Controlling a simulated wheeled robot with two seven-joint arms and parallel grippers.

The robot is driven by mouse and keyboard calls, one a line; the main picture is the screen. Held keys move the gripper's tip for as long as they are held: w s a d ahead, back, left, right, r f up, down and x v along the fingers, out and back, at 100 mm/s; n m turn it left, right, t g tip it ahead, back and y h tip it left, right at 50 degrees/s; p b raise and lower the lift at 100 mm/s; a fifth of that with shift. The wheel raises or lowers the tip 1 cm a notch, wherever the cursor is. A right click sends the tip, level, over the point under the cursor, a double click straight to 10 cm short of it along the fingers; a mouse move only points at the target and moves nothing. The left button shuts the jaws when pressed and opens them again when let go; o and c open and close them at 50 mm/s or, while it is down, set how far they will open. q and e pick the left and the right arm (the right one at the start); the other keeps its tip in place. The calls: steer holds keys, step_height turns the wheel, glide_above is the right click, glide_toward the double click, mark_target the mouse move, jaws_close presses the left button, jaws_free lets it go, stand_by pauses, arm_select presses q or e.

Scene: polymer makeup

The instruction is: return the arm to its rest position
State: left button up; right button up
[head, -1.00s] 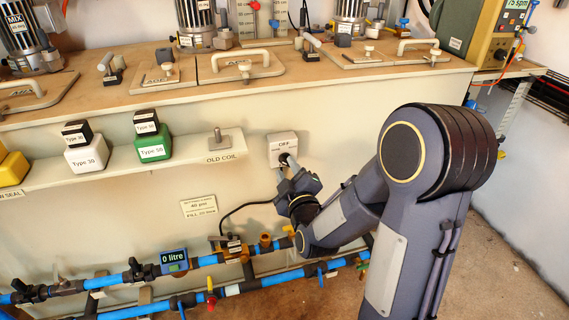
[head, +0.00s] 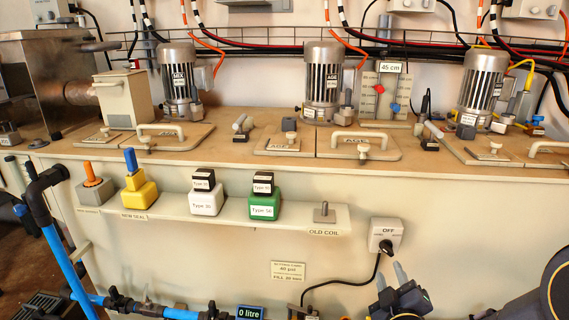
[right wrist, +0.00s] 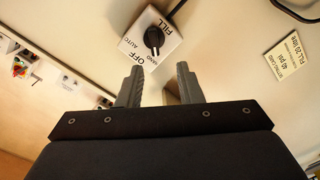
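My right gripper (head: 390,278) is in the lower right of the head view, just below a white switch box (head: 381,231) marked OFF with a black knob. In the right wrist view its two grey fingers (right wrist: 158,88) are apart with nothing between them. The switch box (right wrist: 150,40) lies beyond the fingertips there, and the fingers look clear of its knob. Words around the knob include OFF, FILL, AUTO and HAND. Part of my right arm shows at the lower right edge. My left gripper is in no view.
A shelf (head: 290,215) left of the switch holds green (head: 264,205), white (head: 206,200) and yellow (head: 138,193) containers. A black cable (head: 345,282) hangs from the switch box. Motors (head: 322,78) stand on the bench.

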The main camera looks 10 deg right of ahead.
steer(key=s+a+m+g+y, duration=0.3)
steer(key=s+g, duration=0.1)
steer(key=s, duration=0.3)
steer(key=s+a+m+g+y+p, duration=0.1)
steer(key=s+a+m+g+y, duration=0.2)
steer(key=s, duration=0.4)
steer(key=s+a+m+g+y, duration=0.2)
steer(key=s+a+m+g, duration=0.15)
steer(key=s, duration=0.45)
step_height(320, 180, up, 34)
steer(key=d+g+p, duration=0.1)
steer(key=p, duration=3.2)
steer(key=shift+w+f+n, duration=0.25)
steer(key=shift+n, duration=0.2)
